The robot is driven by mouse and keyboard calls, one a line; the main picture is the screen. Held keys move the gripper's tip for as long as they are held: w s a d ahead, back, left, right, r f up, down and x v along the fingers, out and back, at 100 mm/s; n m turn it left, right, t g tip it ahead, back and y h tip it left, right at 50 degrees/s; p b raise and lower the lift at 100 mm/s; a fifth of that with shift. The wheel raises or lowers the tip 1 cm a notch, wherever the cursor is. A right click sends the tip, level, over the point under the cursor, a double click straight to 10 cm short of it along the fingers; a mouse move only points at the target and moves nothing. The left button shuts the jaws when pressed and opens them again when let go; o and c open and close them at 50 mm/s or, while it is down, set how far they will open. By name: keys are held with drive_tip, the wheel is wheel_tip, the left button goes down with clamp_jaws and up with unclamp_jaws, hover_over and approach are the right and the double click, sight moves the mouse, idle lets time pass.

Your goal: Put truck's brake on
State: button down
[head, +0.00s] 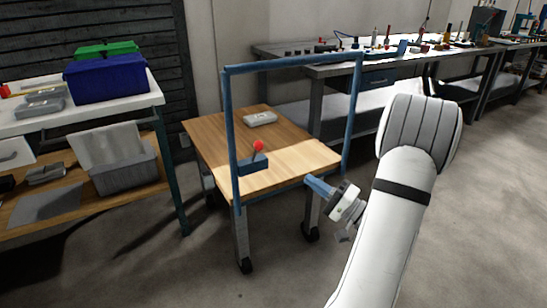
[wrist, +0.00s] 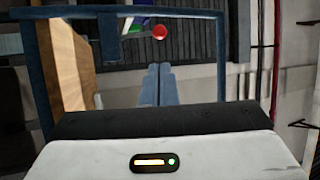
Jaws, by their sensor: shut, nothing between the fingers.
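The truck is a wooden-decked cart (head: 290,165) on dark castors with a blue tubular frame (head: 229,130) at its near side. A brake lever with a red knob (head: 258,146) rises from a blue block (head: 252,166) at the deck's near left, beside the frame. The lever leans slightly right. My gripper (head: 310,181) is at the deck's near right edge, right of the lever and apart from it. In the wrist view the blue fingers (wrist: 160,70) are together and empty. The red knob (wrist: 159,32) shows beyond their tips, and the deck (wrist: 75,65) stands on edge at left.
A light grey box (head: 260,119) lies on the deck's far part. A white-topped bench at left carries a blue bin (head: 106,77). A long workbench (head: 400,58) with tools runs along the back wall. The floor (head: 480,220) at right is clear.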

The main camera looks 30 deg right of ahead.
drive_tip(key=shift+w, duration=0.1)
drive_tip(key=b, duration=0.3)
approach(256, 152)
drive_tip(key=w+a+r, duration=0.2)
drive_tip(key=w+r, duration=0.1)
drive_tip(key=r, duration=0.1)
drive_tip(key=shift+w+r, duration=0.2)
